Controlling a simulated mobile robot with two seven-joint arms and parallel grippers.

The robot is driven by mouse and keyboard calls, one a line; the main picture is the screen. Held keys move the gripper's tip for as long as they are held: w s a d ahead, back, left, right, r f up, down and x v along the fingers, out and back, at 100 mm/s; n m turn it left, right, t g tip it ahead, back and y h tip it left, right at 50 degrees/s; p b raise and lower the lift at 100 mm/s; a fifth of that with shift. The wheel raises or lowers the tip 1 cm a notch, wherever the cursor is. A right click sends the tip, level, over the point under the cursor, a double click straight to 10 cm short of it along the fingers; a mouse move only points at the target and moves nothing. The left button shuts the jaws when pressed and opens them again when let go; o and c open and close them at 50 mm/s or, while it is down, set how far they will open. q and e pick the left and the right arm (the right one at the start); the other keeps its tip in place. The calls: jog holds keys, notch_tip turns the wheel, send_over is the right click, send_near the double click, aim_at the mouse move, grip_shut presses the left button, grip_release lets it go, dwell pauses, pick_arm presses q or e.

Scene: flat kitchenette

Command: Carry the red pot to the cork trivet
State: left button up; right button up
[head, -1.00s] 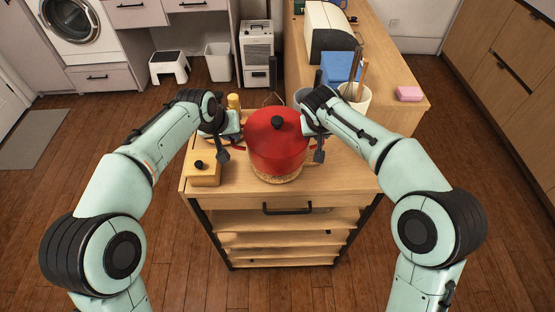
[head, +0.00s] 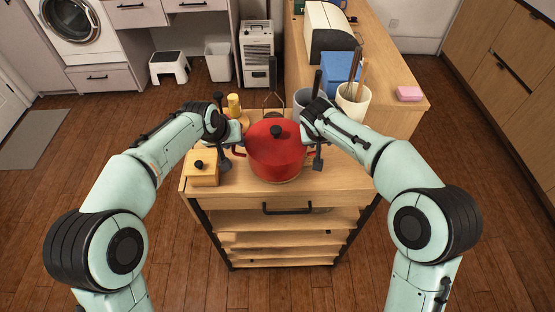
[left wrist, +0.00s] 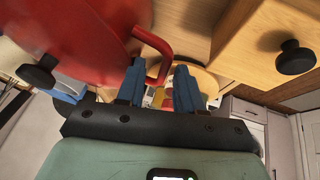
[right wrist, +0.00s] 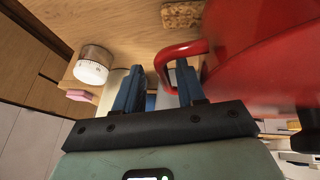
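The red pot (head: 275,152), with a red lid and black knob, stands upright over the cork trivet on the wooden cart top. Only a thin edge of the trivet (head: 283,181) shows below it; the right wrist view also shows cork (right wrist: 182,14) by the pot's base. I cannot tell for certain that the pot touches it. My left gripper (left wrist: 160,66) is open, its fingers spread at the left handle (left wrist: 157,50). My right gripper (right wrist: 159,68) is open, its fingers spread at the right handle (right wrist: 165,55).
A yellow box with a black knob (head: 202,170) stands left of the pot. A yellow-topped item (head: 234,103) and a grey utensil holder (head: 305,97) are behind it. A counter behind holds a white crock (head: 353,103), a blue box (head: 341,68) and a pink sponge (head: 409,93).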

jog(key=shift+a, duration=0.1)
jog(key=shift+s+a+r, duration=0.1)
jog(key=shift+r, duration=0.15)
pick_arm(q)
jog(key=v, duration=0.8)
pick_arm(e)
jog(key=v, duration=1.1)
jog(key=shift+s+r, duration=0.2)
jog(key=shift+s, duration=0.05)
